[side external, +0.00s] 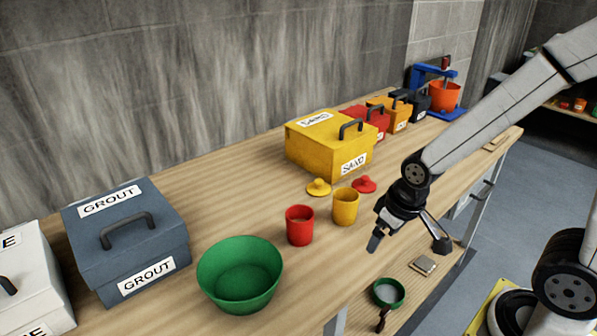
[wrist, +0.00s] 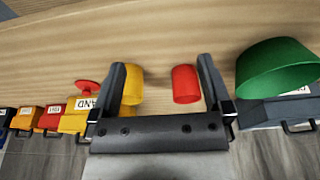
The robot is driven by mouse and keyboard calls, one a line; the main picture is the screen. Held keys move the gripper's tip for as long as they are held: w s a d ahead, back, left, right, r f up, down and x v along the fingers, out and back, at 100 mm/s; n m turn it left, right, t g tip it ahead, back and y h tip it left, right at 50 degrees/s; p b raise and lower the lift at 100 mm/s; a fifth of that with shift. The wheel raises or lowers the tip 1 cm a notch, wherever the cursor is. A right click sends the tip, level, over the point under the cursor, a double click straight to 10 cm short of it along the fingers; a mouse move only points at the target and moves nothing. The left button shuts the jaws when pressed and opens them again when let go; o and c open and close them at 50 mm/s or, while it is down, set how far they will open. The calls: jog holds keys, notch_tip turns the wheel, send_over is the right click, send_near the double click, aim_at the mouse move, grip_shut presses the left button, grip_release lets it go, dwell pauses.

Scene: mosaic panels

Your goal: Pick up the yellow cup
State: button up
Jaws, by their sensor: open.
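The yellow cup (side external: 345,208) stands upright on the wooden bench, just right of a red cup (side external: 300,226) in the side view. My gripper (side external: 407,243) is open and empty, to the right of the yellow cup and apart from it, near the bench's front edge. In the wrist view my gripper (wrist: 161,63) has its fingers wide apart. There the yellow cup (wrist: 133,86) shows beside the left finger, which hides part of it. The red cup (wrist: 186,84) shows between the fingers, closer to the right one.
A yellow lid (side external: 319,187) and a red lid (side external: 365,184) lie behind the cups. A yellow SAND box (side external: 325,146) stands farther back. A green bowl (side external: 240,278) and a grey GROUT box (side external: 128,240) are at left. A small green bowl (side external: 388,292) sits lower, beyond the bench's front edge.

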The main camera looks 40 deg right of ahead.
jog(key=shift+r, duration=0.1)
jog(key=shift+w+v, duration=0.55)
jog(key=shift+v, duration=1.85)
jog(key=w+d+m+t+y, duration=0.1)
jog(key=w+d+m+y, duration=1.3)
jog(key=m, duration=0.7)
jog(key=h, duration=0.1)
send_near(336, 202)
jog(key=shift+m+t, duration=0.4)
jog(key=shift+f+x, duration=0.2)
jog(key=shift+x, duration=1.5)
jog(key=shift+f+x, duration=0.15)
jog(key=shift+x, duration=1.55)
jog(key=shift+s+d, duration=0.1)
jog(key=shift+s, duration=0.05)
jog(key=c, duration=1)
jog(key=shift+c, duration=0.2)
